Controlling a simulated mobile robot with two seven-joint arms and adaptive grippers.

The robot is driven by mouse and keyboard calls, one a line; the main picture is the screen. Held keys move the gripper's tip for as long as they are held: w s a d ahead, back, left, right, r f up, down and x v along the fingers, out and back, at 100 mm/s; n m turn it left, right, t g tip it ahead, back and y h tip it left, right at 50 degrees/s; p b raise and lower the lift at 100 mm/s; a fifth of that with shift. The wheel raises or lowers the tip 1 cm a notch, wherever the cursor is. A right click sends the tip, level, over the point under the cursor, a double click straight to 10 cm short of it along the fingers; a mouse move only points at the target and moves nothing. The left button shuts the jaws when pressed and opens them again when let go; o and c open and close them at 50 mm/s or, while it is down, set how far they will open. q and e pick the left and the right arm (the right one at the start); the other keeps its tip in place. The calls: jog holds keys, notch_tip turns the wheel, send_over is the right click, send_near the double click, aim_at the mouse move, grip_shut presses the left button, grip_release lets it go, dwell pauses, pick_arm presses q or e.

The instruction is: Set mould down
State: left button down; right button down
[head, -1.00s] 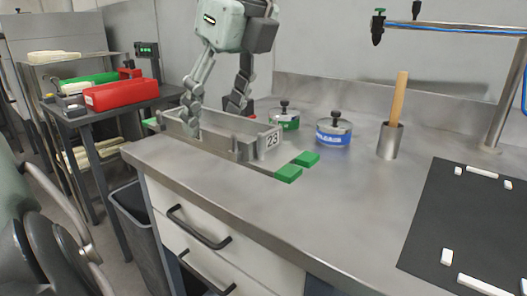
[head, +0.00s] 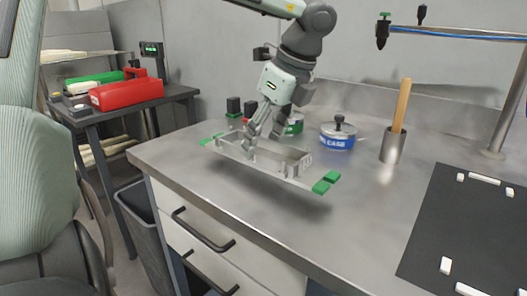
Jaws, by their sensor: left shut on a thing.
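The mould (head: 290,171) is a grey metal frame with green pads at both ends, seen in the head view near the left part of the steel bench (head: 350,220). My left gripper (head: 262,140) comes down on it from above and is shut on it. The mould is tilted a little, and a shadow under it shows that it hangs above the bench. My right gripper is not in view.
A blue-labelled tin (head: 338,134) and a green-labelled tin (head: 294,125) stand behind the mould. A metal cup (head: 392,146) with a wooden handle and a black mat (head: 470,225) with white pieces are to the right. The bench front is clear.

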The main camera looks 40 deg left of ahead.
aim_at(264, 153)
pick_arm(q)
notch_tip(264, 153, down, 2)
jog(key=shift+f, duration=0.55)
jog(key=shift+c, duration=2.3)
grip_release()
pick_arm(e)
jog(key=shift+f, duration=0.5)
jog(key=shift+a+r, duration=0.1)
pick_arm(q)
jog(key=v, duration=1.2)
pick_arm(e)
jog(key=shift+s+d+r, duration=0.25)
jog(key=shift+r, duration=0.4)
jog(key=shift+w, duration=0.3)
